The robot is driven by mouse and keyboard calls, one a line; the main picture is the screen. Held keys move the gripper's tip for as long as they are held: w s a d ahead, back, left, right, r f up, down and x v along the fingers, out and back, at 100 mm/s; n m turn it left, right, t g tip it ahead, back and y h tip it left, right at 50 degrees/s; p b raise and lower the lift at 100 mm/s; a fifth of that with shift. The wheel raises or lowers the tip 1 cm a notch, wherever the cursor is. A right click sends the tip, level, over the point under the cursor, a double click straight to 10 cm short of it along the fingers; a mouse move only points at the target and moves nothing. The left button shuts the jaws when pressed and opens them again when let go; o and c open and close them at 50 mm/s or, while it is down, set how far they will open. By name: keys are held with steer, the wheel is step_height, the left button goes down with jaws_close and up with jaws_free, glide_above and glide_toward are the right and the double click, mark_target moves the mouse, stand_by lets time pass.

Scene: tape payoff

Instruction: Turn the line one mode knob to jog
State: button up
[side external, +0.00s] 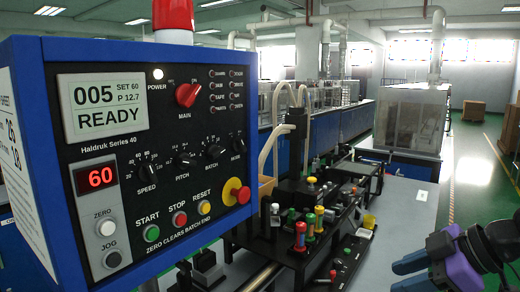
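The blue-framed control panel (130,215) fills the left side, titled "Haldruk Series 40". Its row of black knobs holds speed (147,172), pitch (183,160), batch (213,151) and a rightmost knob (238,145) whose label is too small to read surely. The knobs' exact settings are also too small to tell. A larger red main knob (187,95) sits above them.
A red emergency-stop button (241,195) juts from the panel's lower right. Start (152,233), stop (180,218) and reset (204,207) buttons are below the knobs. A dark machine with coloured posts (300,236) stands between panel and gripper. Grey table (405,205) is bare behind my gripper.

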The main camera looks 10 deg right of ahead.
steer(key=w+a+r+t+y, duration=0.3)
steer(key=w+a+r, duration=0.4)
steer(key=w+r, duration=0.15)
steer(key=n+t+y, duration=0.3)
glide_toward(244, 146)
steer(key=x, duration=0.8)
steer(key=shift+w, duration=0.1)
jaws_close()
